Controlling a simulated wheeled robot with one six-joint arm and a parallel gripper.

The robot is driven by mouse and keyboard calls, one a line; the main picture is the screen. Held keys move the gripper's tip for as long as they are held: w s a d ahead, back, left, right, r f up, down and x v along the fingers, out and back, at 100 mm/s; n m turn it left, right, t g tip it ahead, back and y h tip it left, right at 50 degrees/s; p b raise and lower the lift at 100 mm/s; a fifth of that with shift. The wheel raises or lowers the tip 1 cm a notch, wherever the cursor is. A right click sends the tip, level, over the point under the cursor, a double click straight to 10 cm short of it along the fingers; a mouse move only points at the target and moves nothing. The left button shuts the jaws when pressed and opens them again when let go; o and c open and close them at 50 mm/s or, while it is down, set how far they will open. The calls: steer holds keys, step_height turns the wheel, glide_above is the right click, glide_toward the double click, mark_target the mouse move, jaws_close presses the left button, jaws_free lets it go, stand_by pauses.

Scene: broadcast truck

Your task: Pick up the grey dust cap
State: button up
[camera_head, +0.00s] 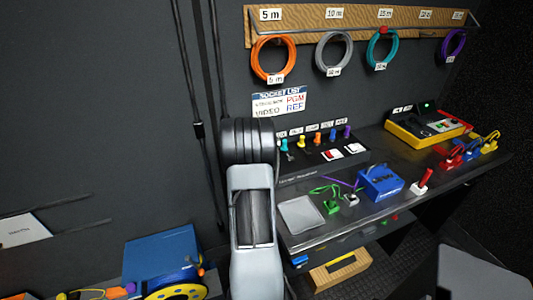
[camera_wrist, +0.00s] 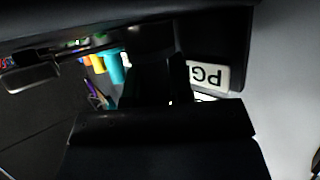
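I cannot pick out the grey dust cap with certainty. A small grey-white piece (camera_head: 351,199) lies on the bench beside a green piece with a green cord (camera_head: 331,206), but it is too small to identify. The black socket panel (camera_head: 318,160) carries a row of coloured plugs, and my arm covers its left end. My gripper (camera_wrist: 155,85) is a dark shape close to the panel in the wrist view. Its fingers blend into the shadow, so neither their opening nor anything between them can be made out. A teal plug (camera_wrist: 114,68) stands left of it.
A grey tray (camera_head: 300,213), a blue box (camera_head: 380,184) and a red-handled piece (camera_head: 422,182) are on the bench. Coiled cables, such as the orange one (camera_head: 256,61), hang above. A yellow-red console (camera_head: 428,126) stands at the back right.

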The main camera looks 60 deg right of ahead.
jaws_close()
